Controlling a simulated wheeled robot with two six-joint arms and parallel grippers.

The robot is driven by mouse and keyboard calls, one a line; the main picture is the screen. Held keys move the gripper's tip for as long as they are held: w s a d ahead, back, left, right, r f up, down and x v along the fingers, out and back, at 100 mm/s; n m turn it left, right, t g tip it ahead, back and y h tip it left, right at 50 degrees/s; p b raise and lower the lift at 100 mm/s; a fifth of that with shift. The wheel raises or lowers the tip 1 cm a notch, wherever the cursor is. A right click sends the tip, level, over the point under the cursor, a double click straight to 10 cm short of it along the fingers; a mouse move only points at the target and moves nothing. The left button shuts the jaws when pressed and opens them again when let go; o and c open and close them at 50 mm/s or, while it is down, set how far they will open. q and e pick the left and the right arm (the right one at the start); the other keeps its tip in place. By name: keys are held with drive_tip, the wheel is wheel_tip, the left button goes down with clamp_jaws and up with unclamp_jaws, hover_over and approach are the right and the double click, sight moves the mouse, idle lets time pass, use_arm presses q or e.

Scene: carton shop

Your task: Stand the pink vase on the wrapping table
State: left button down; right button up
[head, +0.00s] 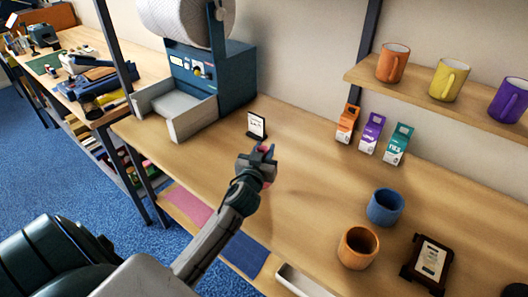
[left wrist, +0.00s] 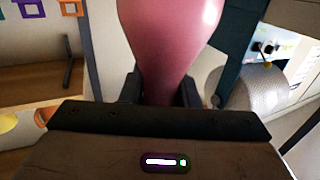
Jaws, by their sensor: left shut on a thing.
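My left gripper (head: 262,160) is shut on the pink vase (head: 267,175), which is mostly hidden behind the gripper in the head view. The vase fills the upper middle of the left wrist view (left wrist: 170,35), with its narrower part between the two dark fingers (left wrist: 162,90). The wooden wrapping table (head: 310,195) lies below and around the gripper. I cannot tell whether the vase touches the tabletop. My right gripper is not in view.
A small sign (head: 256,126) stands close behind the gripper. A blue machine with a white roll (head: 210,75) is at the back left. Small cartons (head: 372,133), a blue mug (head: 385,207), an orange mug (head: 358,247) and a plaque (head: 428,262) stand to the right. The middle is clear.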

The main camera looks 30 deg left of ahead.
use_arm(q)
drive_tip(key=shift+f, duration=0.8)
drive_tip(key=shift+f, duration=0.2)
drive_tip(key=c, duration=1.1)
unclamp_jaws()
